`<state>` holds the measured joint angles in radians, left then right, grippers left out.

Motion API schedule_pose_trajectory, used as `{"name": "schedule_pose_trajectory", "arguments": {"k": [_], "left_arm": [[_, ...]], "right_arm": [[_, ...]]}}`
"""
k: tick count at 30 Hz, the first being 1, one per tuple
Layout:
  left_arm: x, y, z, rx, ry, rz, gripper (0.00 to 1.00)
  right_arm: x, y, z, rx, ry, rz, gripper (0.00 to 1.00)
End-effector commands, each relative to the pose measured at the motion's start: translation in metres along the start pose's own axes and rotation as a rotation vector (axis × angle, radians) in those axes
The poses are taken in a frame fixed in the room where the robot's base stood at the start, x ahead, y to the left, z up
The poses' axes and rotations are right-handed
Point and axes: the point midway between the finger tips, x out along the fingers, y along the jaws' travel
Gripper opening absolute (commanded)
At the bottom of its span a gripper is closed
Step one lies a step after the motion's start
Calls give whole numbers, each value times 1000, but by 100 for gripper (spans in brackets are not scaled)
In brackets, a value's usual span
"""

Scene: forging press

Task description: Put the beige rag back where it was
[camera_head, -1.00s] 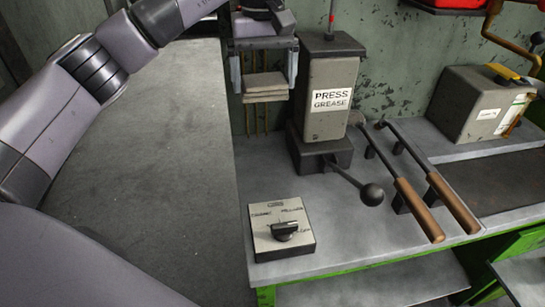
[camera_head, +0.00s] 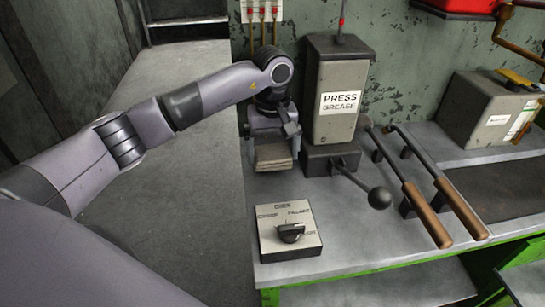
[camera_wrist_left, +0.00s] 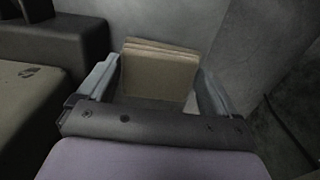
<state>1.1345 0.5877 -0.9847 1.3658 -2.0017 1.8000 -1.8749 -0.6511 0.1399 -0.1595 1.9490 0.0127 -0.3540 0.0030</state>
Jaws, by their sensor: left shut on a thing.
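The beige rag (camera_head: 273,157) is a folded, layered square. It is between the fingers of my left gripper (camera_head: 273,148), low over the back left corner of the workbench, left of the grease dispenser's base. In the left wrist view the rag (camera_wrist_left: 158,72) stands out past the two fingers of my left gripper (camera_wrist_left: 155,88), one finger at each side edge. The gripper is shut on it. I cannot tell whether the rag's lower edge touches the bench top. My right gripper is not in view.
The grey dispenser (camera_head: 336,95) labelled PRESS GREASE stands just right of the rag, with a black ball-ended lever (camera_head: 378,197) in front. A dial box (camera_head: 290,229) sits at the bench's front left. Two wooden-handled tools (camera_head: 428,215) lie right. Bench between rag and dial box is clear.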

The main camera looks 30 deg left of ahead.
Motion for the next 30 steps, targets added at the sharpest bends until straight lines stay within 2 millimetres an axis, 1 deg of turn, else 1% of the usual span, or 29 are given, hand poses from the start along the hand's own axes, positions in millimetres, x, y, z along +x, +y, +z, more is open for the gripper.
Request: {"name": "schedule_pose_trajectory", "arguments": {"k": [1, 3, 5, 13, 16, 17, 26, 29, 30], "left_arm": [[9, 0, 1, -1, -4, -2, 64], [20, 0, 1, 0, -4, -2, 64], [26, 0, 0, 1, -2, 0, 64], [28, 0, 0, 1, 0, 0, 64], [32, 0, 0, 1, 1, 0, 64], [30, 0, 0, 1, 0, 0, 100], [27, 0, 0, 0, 0, 0, 100], [18, 1, -1, 0, 3, 3, 100], [11, 1, -1, 0, 3, 3, 100]], "right_arm": [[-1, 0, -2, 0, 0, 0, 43], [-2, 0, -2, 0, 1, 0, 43], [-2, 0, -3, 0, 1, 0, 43], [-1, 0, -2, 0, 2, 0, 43], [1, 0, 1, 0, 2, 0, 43], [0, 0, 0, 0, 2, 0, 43], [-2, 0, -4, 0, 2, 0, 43], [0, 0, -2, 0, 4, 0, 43], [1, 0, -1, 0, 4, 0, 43]]}}
